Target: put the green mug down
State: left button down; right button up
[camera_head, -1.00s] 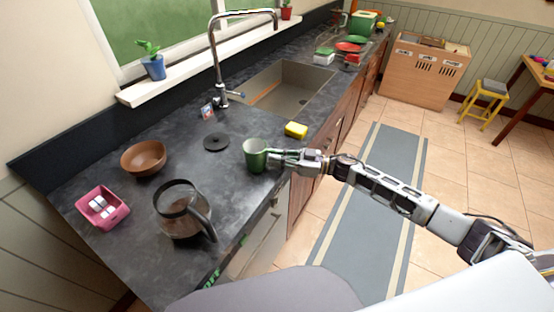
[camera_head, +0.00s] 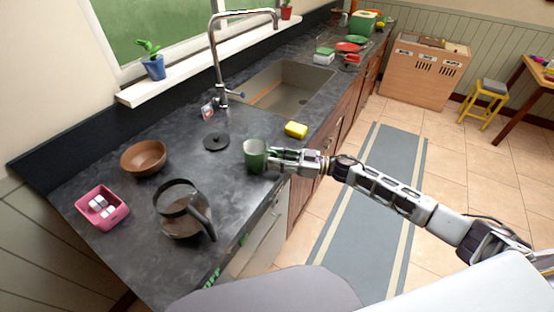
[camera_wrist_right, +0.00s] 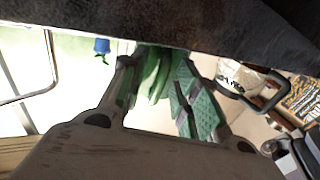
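The green mug (camera_head: 255,155) stands upright on the dark counter, near its front edge. My right gripper (camera_head: 276,158) is at the mug's right side, with its fingers around the handle side. In the right wrist view, the green mug (camera_wrist_right: 152,72) shows partly between the fingertips, below the dark counter band at the top. The right gripper (camera_wrist_right: 155,85) has its fingers apart there, and one green ridged pad is bare. The handle is mostly hidden by the fingers in the head view. My left gripper is not in view.
A glass coffee pot (camera_head: 182,212), a pink box (camera_head: 103,208) and a brown bowl (camera_head: 144,157) stand to the left. A black lid (camera_head: 216,142) lies behind the mug. A yellow sponge (camera_head: 296,130) lies by the sink (camera_head: 290,88). Bare counter surrounds the mug's left side.

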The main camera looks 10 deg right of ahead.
jog(key=shift+r, duration=0.1)
jog(key=b+v, duration=0.1)
jog(key=v, duration=1.1)
jog(key=shift+w, duration=0.1)
dwell(0.8)
